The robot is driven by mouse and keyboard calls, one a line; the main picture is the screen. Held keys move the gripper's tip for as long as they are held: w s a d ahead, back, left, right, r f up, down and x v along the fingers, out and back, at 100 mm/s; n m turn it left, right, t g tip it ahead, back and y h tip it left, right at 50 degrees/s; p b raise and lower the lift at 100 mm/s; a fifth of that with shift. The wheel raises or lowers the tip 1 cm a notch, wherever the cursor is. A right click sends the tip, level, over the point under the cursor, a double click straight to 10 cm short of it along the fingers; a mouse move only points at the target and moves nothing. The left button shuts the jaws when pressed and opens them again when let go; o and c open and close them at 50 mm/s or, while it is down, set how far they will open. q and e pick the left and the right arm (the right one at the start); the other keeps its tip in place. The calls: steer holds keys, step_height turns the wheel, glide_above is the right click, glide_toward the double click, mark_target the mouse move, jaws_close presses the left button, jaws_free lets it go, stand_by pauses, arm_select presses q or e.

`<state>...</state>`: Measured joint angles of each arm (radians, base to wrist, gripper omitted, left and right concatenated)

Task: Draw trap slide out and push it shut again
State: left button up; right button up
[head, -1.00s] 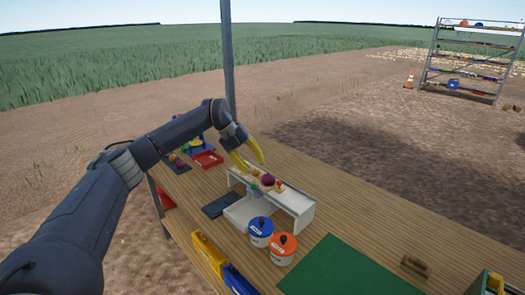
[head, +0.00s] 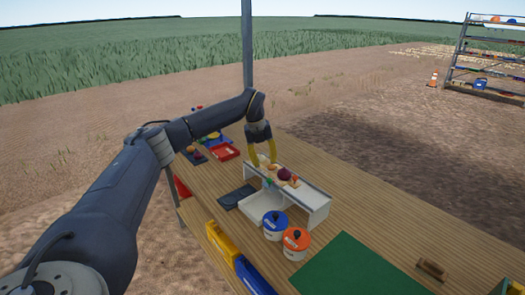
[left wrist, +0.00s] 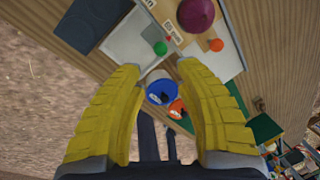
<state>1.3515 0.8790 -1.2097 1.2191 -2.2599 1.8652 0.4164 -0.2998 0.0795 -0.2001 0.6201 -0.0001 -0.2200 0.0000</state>
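A white stand (head: 318,202) on the wooden table carries a dark red onion (head: 284,174) and smaller orange pieces. The left wrist view shows the onion (left wrist: 196,14), a green knob (left wrist: 160,48) and an orange knob (left wrist: 216,45) by small wooden plates (left wrist: 168,30). I cannot tell for sure which plate is the trap slide. My left gripper (head: 264,162), with yellow fingers, points down by the stand's far left end. It is open and empty; in the left wrist view (left wrist: 160,68) the green knob lies just beyond its fingertips. My right gripper is not in view.
A white tray (head: 256,216) lies before the stand, with a dark pad (head: 236,197) to its left. A blue pot (head: 273,229) and an orange pot (head: 294,247) stand close in front. A green mat (head: 352,270) lies at the front right.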

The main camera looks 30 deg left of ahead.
mark_target(269, 180)
arm_select(q)
steer(key=f, duration=0.3)
steer(key=w+d+f, duration=0.1)
steer(key=f, duration=0.6)
steer(key=shift+w+d+f, duration=0.15)
steer(key=shift+d, duration=0.15)
jaws_close()
